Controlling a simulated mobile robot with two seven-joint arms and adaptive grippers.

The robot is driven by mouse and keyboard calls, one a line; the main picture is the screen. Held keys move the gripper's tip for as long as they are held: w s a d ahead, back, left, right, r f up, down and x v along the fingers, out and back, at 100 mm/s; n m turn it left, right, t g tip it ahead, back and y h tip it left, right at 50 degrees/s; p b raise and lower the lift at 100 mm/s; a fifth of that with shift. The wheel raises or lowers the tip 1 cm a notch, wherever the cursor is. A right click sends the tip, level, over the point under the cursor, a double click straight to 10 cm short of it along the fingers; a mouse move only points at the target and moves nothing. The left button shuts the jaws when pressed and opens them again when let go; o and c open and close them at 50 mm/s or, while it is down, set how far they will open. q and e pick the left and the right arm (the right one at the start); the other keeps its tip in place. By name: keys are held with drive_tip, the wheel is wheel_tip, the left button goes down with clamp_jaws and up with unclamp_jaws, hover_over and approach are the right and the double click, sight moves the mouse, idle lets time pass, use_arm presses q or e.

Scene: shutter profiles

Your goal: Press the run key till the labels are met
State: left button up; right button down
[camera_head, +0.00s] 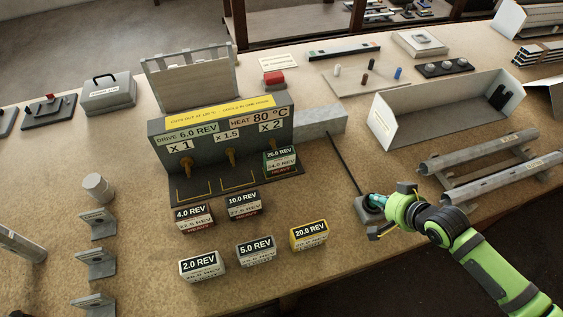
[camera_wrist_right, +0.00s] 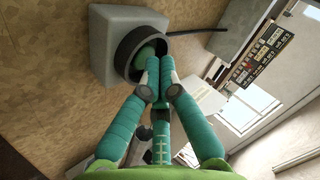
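The run key is a green button (camera_wrist_right: 147,58) inside a black collar on a grey box (camera_wrist_right: 110,25); the box also shows in the head view (camera_head: 364,212). My right gripper (camera_wrist_right: 158,62) is shut and empty, its teal fingertips at the button; whether it is pressed down I cannot tell. The dark machine (camera_head: 222,145) reads DRIVE 6.0 REV and HEAT 80 °C, with bays x1, x1.5 and x2. A green-topped block (camera_head: 280,160) stands in the x2 bay; its top seems to read 26.0 REV. The other two bays look empty. My left gripper is out of view.
Labelled blocks stand in front: 4.0 REV (camera_head: 194,218), 10.0 REV (camera_head: 243,206), 2.0 REV (camera_head: 201,266), 5.0 REV (camera_head: 257,250) and yellow 20.0 REV (camera_head: 308,234). A dark cable (camera_head: 345,163) runs from the key box. Rails (camera_head: 478,150) lie at right.

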drive_tip(key=shift+r, duration=0.2)
wheel_tip(320, 180, up, 3)
drive_tip(key=p, duration=0.3)
drive_tip(key=shift+f, duration=0.2)
drive_tip(key=shift+r+p, duration=0.7)
drive_tip(key=shift+r, duration=1)
